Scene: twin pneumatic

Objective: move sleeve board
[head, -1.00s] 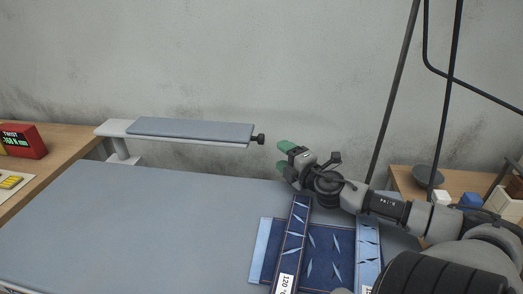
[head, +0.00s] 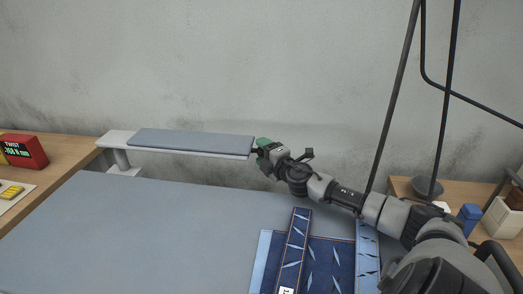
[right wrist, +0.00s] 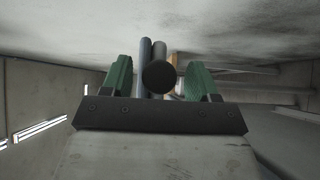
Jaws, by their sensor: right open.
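The sleeve board (head: 190,140) is a long narrow board with a grey-blue pad on a white arm, at the back left above the table in the head view. A white post holds it up at its left end. My right gripper (head: 262,149) is at the board's right end and hides the dark knob there. In the right wrist view, the round black knob (right wrist: 159,77) sits between the two green fingers of my open right gripper (right wrist: 158,82), with a gap on each side. The left gripper is not in view.
The large grey-blue padded table (head: 150,230) is mostly clear. Folded blue denim (head: 330,262) lies at its front right. A red meter (head: 25,150) stands on the left wooden bench. A blue container (head: 469,216) and a bowl (head: 427,187) stand at the right.

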